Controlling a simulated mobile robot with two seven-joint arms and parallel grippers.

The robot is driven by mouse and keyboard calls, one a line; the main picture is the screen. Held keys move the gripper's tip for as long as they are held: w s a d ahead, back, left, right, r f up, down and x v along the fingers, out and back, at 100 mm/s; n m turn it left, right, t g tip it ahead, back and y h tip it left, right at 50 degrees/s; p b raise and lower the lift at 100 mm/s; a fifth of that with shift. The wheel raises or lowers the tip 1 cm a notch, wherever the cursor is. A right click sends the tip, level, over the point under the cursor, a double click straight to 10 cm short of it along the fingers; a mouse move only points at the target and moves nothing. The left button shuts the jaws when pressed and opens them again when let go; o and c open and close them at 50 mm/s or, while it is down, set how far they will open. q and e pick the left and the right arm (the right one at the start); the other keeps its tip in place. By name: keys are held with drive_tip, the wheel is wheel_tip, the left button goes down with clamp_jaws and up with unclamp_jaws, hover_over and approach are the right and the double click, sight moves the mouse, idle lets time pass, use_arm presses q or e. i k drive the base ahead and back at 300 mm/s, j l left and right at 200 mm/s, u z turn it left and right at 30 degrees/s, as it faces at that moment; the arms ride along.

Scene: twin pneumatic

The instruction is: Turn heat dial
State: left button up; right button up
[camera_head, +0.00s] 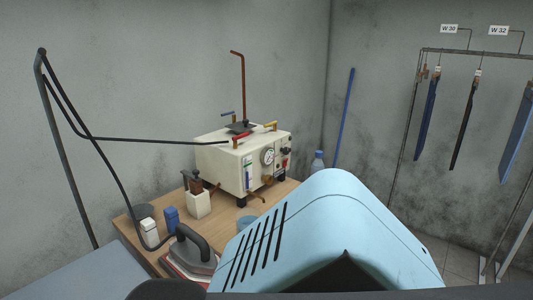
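A cream steam-boiler-like box (228,162) stands on the wooden table against the back wall. Its front panel carries a round white gauge (268,156) and small dark and red controls (285,158) at the right. These are too small to tell which one is the heat dial or how it is set. Red and yellow handles sit on the top. Neither of my grippers is in view.
A large pale blue slotted shell (335,222) fills the lower foreground; I cannot tell what it belongs to. An iron (192,252), a blue bottle (171,218) and other small items crowd the wooden table (270,197). Trousers hang on a rack (462,51) at right.

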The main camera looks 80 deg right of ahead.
sight(285, 151)
drive_tip(key=k+l+z, duration=0.1)
drive_tip(key=l+z, duration=0.2)
drive_tip(key=z, duration=0.15)
drive_tip(key=k+l+z, duration=0.1)
drive_tip(key=l+z, duration=0.75)
drive_tip(key=l, duration=0.35)
drive_tip(key=l+z, duration=0.1)
drive_tip(key=l, duration=0.75)
drive_tip(key=i+l, duration=0.15)
drive_tip(key=l, duration=0.7)
drive_tip(key=l+z, duration=0.15)
drive_tip(key=l, duration=0.65)
drive_tip(key=i, duration=0.05)
